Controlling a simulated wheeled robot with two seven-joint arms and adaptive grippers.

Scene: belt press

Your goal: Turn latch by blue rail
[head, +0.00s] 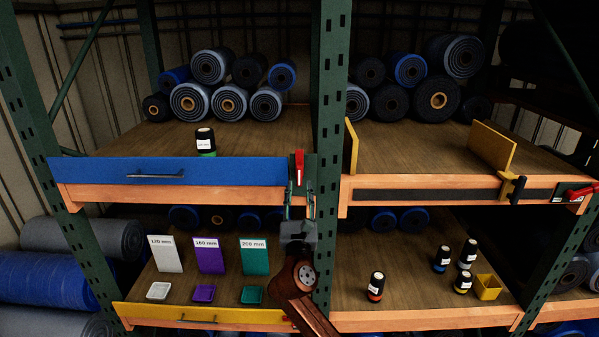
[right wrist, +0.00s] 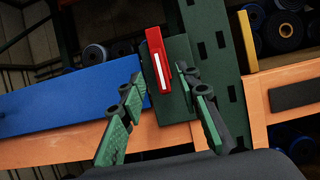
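The red latch (head: 299,166), with a white stripe on its face, stands about upright on a dark green plate at the right end of the blue rail (head: 90,170). In the right wrist view the latch (right wrist: 158,58) tilts slightly. My right gripper (head: 299,200) is just below and in front of the latch. In the right wrist view its two green-padded fingers (right wrist: 160,83) are apart, one on each side of the latch's lower part. I cannot tell whether they touch it. My left gripper is not in view.
A dark green rack post (head: 328,130) stands close to the right of the latch. Another red latch (head: 580,192) lies flat at the far right. A black-capped bottle (head: 205,140) stands behind the blue rail. The lower shelf holds sample cards, small trays and bottles.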

